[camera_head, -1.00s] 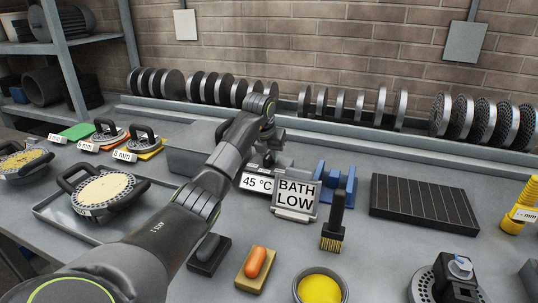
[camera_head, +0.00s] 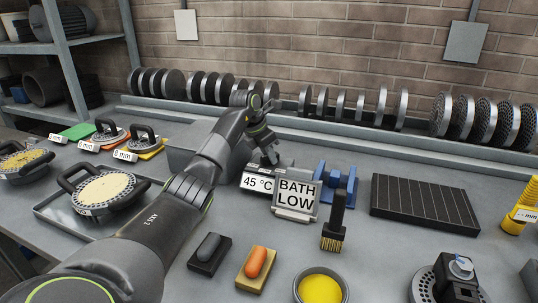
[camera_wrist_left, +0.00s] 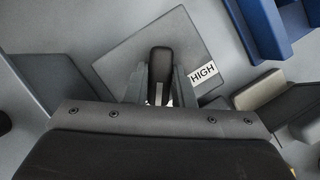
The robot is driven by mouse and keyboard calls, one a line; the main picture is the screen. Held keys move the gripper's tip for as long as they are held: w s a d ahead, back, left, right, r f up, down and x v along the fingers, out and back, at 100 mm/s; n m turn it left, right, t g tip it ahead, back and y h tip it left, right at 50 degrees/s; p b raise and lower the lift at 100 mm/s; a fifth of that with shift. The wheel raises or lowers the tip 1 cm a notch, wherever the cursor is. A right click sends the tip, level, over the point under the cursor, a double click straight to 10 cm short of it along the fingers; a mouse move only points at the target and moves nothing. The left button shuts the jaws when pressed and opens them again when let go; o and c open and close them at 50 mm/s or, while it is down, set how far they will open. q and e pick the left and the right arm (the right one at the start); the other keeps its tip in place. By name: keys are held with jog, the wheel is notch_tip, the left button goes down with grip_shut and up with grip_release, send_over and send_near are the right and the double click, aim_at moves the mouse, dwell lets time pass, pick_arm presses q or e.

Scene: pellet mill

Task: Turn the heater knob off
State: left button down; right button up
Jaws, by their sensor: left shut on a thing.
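The heater knob (camera_wrist_left: 161,64) is a black bar handle in the left wrist view. It stands on a grey square plate (camera_wrist_left: 125,58) with a white HIGH label (camera_wrist_left: 204,73) to its right. My left gripper (camera_wrist_left: 159,88) is shut on the knob, with one finger on each side. In the head view my left gripper (camera_head: 268,157) points down behind the 45 °C display (camera_head: 257,183), and the knob is hidden there. My right gripper is not in view.
A BATH LOW sign (camera_head: 296,197) stands right of the display. A blue stand (camera_head: 336,183), a brush (camera_head: 334,222) and a dark ribbed block (camera_head: 424,204) are further right. A grey box (camera_head: 183,158) is left of the gripper. Upright discs line the back.

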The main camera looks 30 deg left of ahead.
pick_arm(q)
jog(key=shift+w+r+m+g+h, duration=0.1)
jog(key=shift+m+g+h, duration=0.2)
jog(key=shift+m, duration=0.8)
jog(key=shift+m+g+h, duration=0.1)
jog(key=shift+m+h, duration=0.3)
jog(key=shift+m, duration=0.7)
jog(key=shift+a, duration=0.1)
jog(key=c, duration=1.2)
grip_release()
jog(key=shift+c, duration=0.2)
jog(key=b+v, duration=0.1)
jog(key=v, duration=1.6)
jog(key=shift+r, duration=0.15)
